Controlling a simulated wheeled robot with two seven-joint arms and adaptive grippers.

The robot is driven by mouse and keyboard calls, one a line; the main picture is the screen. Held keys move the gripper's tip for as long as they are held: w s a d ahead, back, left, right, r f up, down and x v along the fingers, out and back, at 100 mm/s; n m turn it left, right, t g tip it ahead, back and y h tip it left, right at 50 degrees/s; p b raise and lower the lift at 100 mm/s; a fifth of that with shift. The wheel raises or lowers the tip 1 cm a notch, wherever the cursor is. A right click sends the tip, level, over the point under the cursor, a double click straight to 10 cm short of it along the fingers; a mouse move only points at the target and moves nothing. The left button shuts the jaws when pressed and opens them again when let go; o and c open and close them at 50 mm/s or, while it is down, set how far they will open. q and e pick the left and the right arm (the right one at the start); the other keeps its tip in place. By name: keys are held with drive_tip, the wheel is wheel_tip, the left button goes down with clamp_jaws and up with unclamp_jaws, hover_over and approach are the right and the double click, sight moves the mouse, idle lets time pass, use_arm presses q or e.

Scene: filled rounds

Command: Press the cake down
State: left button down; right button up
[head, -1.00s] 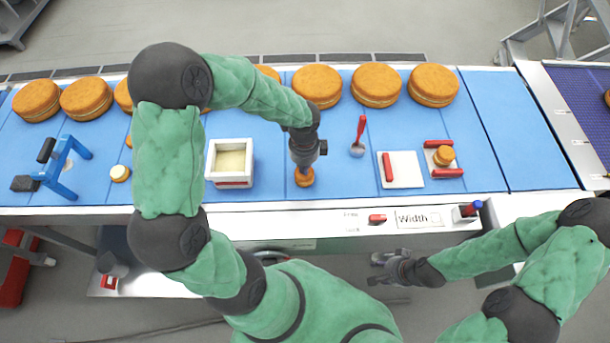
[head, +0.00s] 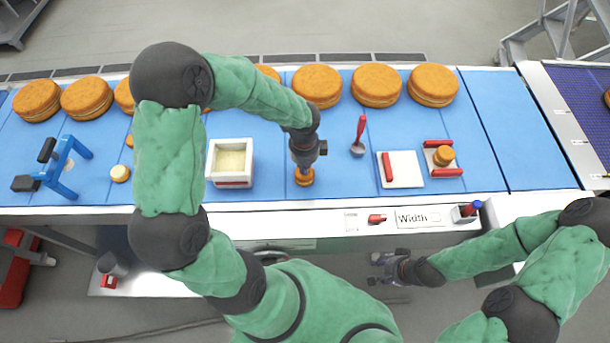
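A small round orange-brown cake (head: 304,179) sits on the blue belt near its front edge. My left gripper (head: 304,168) points straight down right over this cake, its tip at or just above the cake's top. Whether it touches, and whether its fingers are open or shut, I cannot tell from above. My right gripper (head: 376,269) hangs in front of the conveyor, low and away from the belt. It looks empty, with its fingers apart.
A white box of cream (head: 214,162) stands left of the cake. A red-handled scoop (head: 361,130), a white board (head: 403,169) and a red-barred holder with a small cake (head: 444,156) lie to the right. Large cakes (head: 376,85) line the back. A blue press-like frame (head: 62,170) stands at left.

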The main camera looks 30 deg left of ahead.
use_arm(q)
wheel_tip(320, 180, up, 8)
drive_tip(key=p, duration=0.7)
idle(0.5)
idle(0.5)
